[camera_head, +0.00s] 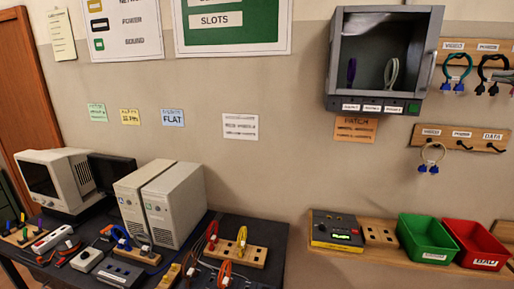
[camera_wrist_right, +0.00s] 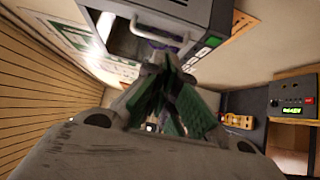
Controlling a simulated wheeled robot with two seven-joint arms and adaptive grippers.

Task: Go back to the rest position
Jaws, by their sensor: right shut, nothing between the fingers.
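My right gripper (camera_wrist_right: 166,65) shows in the right wrist view, its dark and green fingers closed together with nothing between them. In the head view the cabinet (camera_head: 385,19) hangs on the wall with a purple cable (camera_head: 351,71) and a white cable (camera_head: 391,72) inside. I cannot make out either gripper in the head view, and my left gripper is in neither view.
A dark table (camera_head: 270,268) at lower left holds two computer towers, a monitor (camera_head: 52,180) and several cables. A wall shelf (camera_head: 345,250) carries a tester box (camera_head: 337,229), a green bin (camera_head: 427,239) and a red bin (camera_head: 474,243). Cable loops hang from pegs at right.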

